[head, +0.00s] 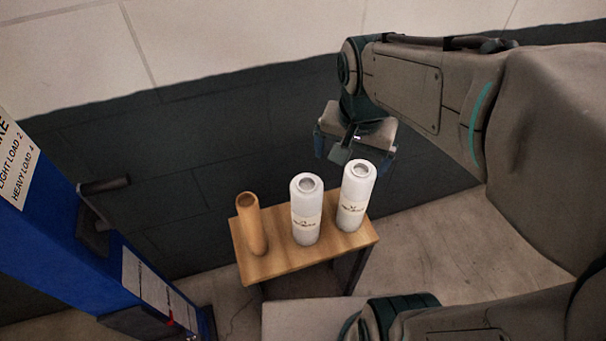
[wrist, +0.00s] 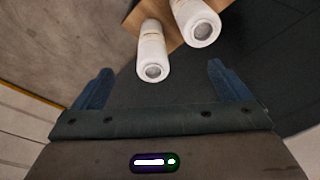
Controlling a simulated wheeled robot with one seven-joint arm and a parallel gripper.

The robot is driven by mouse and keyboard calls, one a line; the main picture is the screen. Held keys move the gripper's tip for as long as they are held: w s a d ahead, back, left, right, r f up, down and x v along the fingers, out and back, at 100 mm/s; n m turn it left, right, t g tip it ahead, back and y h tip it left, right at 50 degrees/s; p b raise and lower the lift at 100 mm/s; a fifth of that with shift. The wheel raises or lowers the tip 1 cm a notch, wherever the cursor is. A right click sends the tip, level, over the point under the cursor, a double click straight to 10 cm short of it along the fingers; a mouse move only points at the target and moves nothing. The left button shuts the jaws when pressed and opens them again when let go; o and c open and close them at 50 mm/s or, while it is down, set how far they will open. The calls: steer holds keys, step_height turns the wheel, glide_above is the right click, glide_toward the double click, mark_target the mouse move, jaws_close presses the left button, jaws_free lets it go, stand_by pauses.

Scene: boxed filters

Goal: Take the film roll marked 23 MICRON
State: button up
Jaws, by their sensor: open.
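Two white film rolls stand upright on a small wooden table (head: 284,262): a middle one (head: 305,215) and a right one (head: 354,200). Each has a beige label whose print is too small to read, so I cannot tell which is marked 23 MICRON. My gripper (head: 354,156) is open and empty, behind and above the right roll. In the wrist view, the nearer white roll (wrist: 152,52) shows between and beyond the open fingers (wrist: 158,75), apart from them. The other white roll (wrist: 196,22) is up and to its right.
A bare brown tube (head: 252,225) stands at the table's left end. A blue machine (head: 75,235) with a handle and load labels stands at the left.

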mark_target(306, 185)
steer(key=w+a+f+m+g+b, duration=0.2)
steer(key=w+a+f+m+b, duration=0.1)
steer(key=w+a+f+m, duration=0.3)
steer(key=f, duration=0.5)
steer(key=a+f, duration=0.1)
steer(key=f, duration=0.2)
steer(key=shift+w+f, duration=0.15)
steer(key=shift+f, duration=0.2)
steer(key=shift+w+a+f+p, duration=0.15)
steer(key=shift+f+p, duration=0.35)
steer(key=shift+f, duration=2.05)
steer(key=c, duration=1.7)
jaws_close()
steer(key=shift+r, duration=0.2)
